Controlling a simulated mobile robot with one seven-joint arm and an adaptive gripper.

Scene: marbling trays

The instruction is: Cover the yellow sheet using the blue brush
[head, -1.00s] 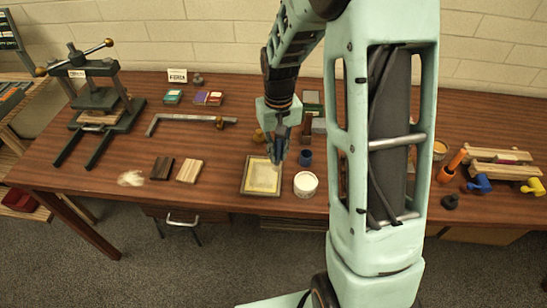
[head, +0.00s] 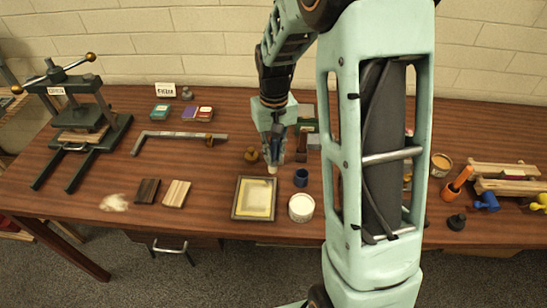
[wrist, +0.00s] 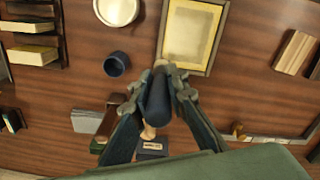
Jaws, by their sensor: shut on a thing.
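My gripper (head: 273,140) is shut on the blue brush, whose blue handle (wrist: 158,97) shows between the fingers in the wrist view. The brush's pale tip (head: 271,170) points down near the far right corner of a dark-framed tray (head: 236,200). The tip appears just off the frame; I cannot tell its exact height. The yellow sheet (head: 255,199) lies in the tray, with a paler middle and yellow toward its edges. It also shows in the wrist view (wrist: 190,38), ahead of the brush.
A blue cup (head: 301,178) and a white tub (head: 301,207) stand just right of the tray. Two striped blocks, one dark (head: 147,190) and one light (head: 176,193), lie to its left. A metal square (head: 180,136) lies farther back. Bare table separates blocks and tray.

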